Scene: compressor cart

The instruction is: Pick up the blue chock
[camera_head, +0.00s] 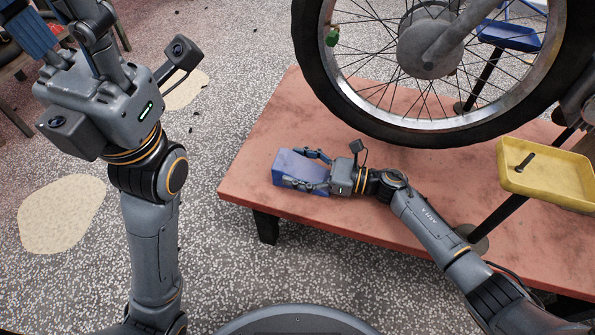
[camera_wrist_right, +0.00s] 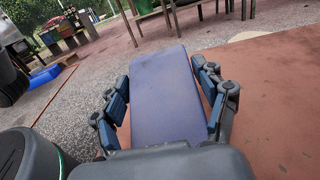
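The blue chock (camera_head: 297,163) lies on the reddish platform near its left end. In the right wrist view the chock (camera_wrist_right: 165,95) fills the middle, long and flat-faced, running away from the palm. My right gripper (camera_head: 295,168) reaches in from the right, with one finger on each side of the chock. In the wrist view my right gripper's fingers (camera_wrist_right: 161,75) stand spread, with slivers of red surface showing between them and the chock. My left gripper (camera_head: 62,25) is raised at the upper left, away from the chock, its fingers apart and tips partly cut off.
The reddish platform (camera_head: 260,135) carries a large spoked wheel (camera_head: 335,95) above it, behind the chock. A yellow tray (camera_head: 545,185) holding a small dark item stands at right, and a blue tray (camera_head: 510,37) behind. Open speckled floor (camera_head: 215,275) lies left of the platform.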

